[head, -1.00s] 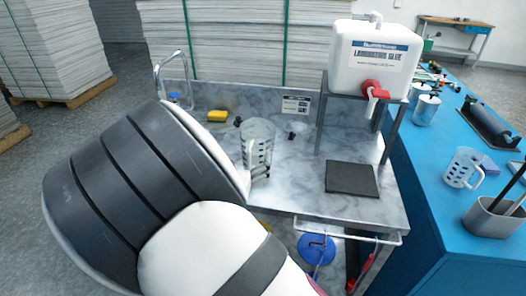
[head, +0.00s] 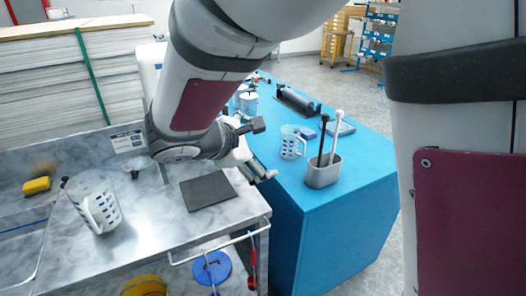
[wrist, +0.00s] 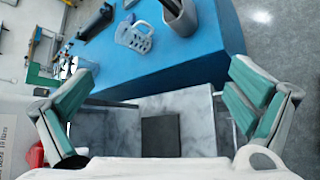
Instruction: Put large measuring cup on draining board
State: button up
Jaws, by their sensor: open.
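One clear measuring cup (head: 97,205) with a handle stands upright on the grey marbled sink worktop (head: 140,235), which I take as the draining board. Another clear measuring cup (head: 292,142) stands on the blue table; it also shows in the wrist view (wrist: 134,37). The worktop cup looks bigger but is nearer, so I cannot tell surely which is the large one. My gripper (head: 257,160) is open and empty, above the worktop's right end near the blue table. In the wrist view, its green-padded fingers (wrist: 160,105) are wide apart, with both cups outside them.
A dark mat (head: 208,190) lies on the worktop below my arm. A yellow sponge (head: 37,186) lies by the sink (head: 22,240). On the blue table (head: 325,215), a grey holder (head: 323,172) with upright tools stands close to the cup there. A rail runs along the worktop's front.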

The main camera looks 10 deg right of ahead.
jog(key=s+d+r+m+g+y, duration=0.1)
jog(key=s+d+r+m+g, duration=0.15)
jog(key=s+d+m, duration=0.35)
jog(key=s+d+r+m+y, duration=0.1)
jog(key=s+m+y, duration=0.6)
jog(key=s, duration=1.2)
jog(key=m, duration=0.3)
jog(key=shift+s+d+r+m+y, duration=0.15)
jog(key=shift+d+r+m+y, duration=0.1)
jog(key=shift+d+m+y, duration=0.05)
